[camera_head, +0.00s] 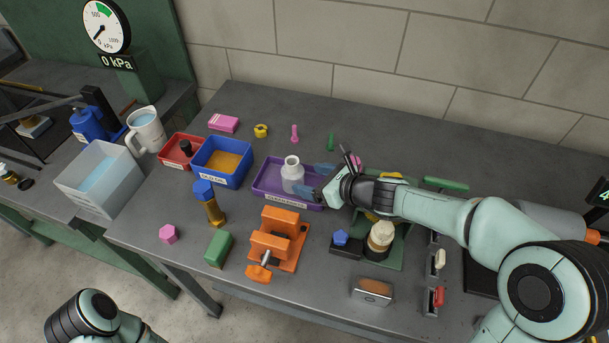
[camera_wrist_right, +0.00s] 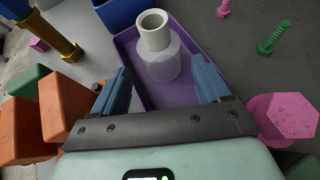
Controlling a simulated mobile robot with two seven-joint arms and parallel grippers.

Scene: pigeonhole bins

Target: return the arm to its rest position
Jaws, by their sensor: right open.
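My right gripper (camera_head: 315,180) is open at the purple bin (camera_head: 262,187), its arm reaching in from the right. A white bottle with a clear lower body (camera_head: 292,172) stands in that bin, just beyond the fingertips. In the right wrist view the two blue fingers of the gripper (camera_wrist_right: 160,68) are spread wide, and the bottle (camera_wrist_right: 154,32) shows between and ahead of them, apart from both. The purple bin (camera_wrist_right: 128,42) lies under it. Part of my left arm (camera_head: 92,312) shows at the bottom left; its gripper is out of view.
A blue bin (camera_head: 207,180) and a red bin (camera_head: 169,155) stand left of the purple one. An orange vise (camera_head: 279,238) is in front. A pink hexagonal piece (camera_wrist_right: 285,115) is close to the right finger. A green tray (camera_head: 392,262) with parts lies under my right arm.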

